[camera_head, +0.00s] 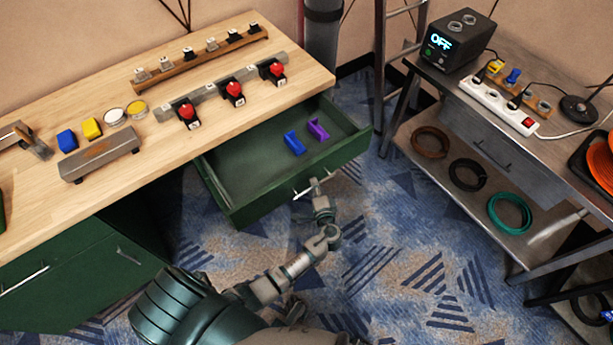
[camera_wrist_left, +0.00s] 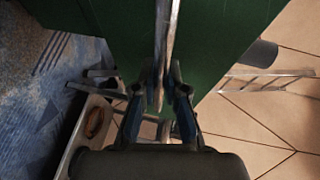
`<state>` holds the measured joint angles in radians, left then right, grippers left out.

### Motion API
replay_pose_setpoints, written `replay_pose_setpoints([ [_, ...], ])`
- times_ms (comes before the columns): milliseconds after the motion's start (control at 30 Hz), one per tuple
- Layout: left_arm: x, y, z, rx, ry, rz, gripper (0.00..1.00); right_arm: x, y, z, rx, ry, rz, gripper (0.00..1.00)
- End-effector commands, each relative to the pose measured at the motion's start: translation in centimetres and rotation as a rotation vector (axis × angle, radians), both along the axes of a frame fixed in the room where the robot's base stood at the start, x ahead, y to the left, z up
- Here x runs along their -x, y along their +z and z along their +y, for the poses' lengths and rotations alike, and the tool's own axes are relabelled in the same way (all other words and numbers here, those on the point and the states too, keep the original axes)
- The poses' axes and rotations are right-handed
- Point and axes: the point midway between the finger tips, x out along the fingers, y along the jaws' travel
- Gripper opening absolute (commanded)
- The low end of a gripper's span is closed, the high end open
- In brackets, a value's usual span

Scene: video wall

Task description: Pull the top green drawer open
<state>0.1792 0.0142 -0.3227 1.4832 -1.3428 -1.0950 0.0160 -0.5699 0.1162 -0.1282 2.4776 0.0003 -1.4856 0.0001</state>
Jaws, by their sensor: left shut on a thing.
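The top green drawer (camera_head: 285,185) stands pulled out from under the wooden worktop in the head view. A blue piece (camera_head: 294,144) and a purple piece (camera_head: 318,129) lie inside it. My left gripper (camera_head: 316,187) is at the metal handle (camera_head: 304,190) on the drawer's front. In the left wrist view the gripper (camera_wrist_left: 160,95) is shut on the handle (camera_wrist_left: 166,45), with the green drawer front (camera_wrist_left: 110,25) behind it. My right gripper is in neither view.
The wooden worktop (camera_head: 60,190) holds red buttons, yellow and blue blocks and a grey rail. Another green drawer (camera_head: 80,270) is at the lower left. A metal bench (camera_head: 480,130) with cable coils and a power strip stands right. Blue carpet (camera_head: 370,240) lies clear between.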

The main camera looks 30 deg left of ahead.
Motion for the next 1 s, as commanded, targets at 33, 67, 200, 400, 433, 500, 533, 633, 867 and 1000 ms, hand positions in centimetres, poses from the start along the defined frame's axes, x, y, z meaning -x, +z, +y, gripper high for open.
replay_pose_setpoints([
  [33,0.9,-0.8,-1.2,0.005,0.005,0.015,0.0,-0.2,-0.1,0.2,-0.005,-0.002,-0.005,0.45],
  [67,1.1,-0.8,-1.9,0.004,0.005,0.015,0.0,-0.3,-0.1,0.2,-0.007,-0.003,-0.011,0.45],
  [200,2.1,-0.8,-4.2,-0.001,0.008,0.018,0.0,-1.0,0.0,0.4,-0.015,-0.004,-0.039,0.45],
  [400,2.8,-0.8,-6.0,-0.001,0.008,0.018,0.0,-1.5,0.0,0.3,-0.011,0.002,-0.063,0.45],
  [433,2.9,-0.7,-6.1,-0.001,0.008,0.018,0.0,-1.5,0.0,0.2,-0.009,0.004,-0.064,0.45],
  [500,2.9,-0.7,-6.3,-0.001,0.007,0.017,0.0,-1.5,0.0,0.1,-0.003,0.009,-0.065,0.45],
  [533,3.0,-0.7,-6.3,0.0,0.007,0.016,0.0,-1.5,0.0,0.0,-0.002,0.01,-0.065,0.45],
  [633,3.0,-0.7,-6.3,0.002,0.005,0.015,0.0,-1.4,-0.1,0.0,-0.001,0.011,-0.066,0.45],
  [867,3.1,-0.7,-6.6,-0.001,0.007,0.016,0.0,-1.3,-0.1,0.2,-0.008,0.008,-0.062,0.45],
  [1000,3.1,-0.7,-6.6,-0.003,0.008,0.018,0.28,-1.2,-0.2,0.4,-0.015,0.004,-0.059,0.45],
])
